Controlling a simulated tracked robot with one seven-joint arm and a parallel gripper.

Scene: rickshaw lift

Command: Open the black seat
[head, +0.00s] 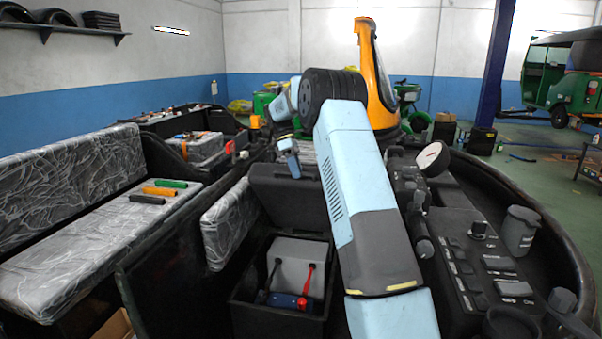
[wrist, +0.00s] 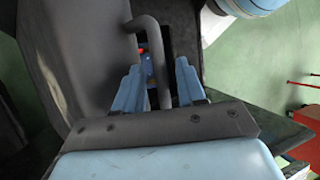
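A black box-like seat base (head: 243,308) stands in the middle of the head view, with its top open. A dark panel (head: 283,190), apparently the seat lid, stands raised at the back of the opening. My gripper (head: 291,158) is at the top of this panel. In the wrist view, the blue fingers of my gripper (wrist: 160,90) are apart, either side of a bent grey handle (wrist: 147,28) on a dark panel. Firm contact with the handle cannot be told. My arm hides the panel's right side.
A grey battery (head: 298,262) with red and black clamps sits inside the box. A plastic-wrapped cushion (head: 230,222) stands left of it. A wrapped bench (head: 90,235) holds several coloured-handled tools. A control console (head: 485,265) is at right.

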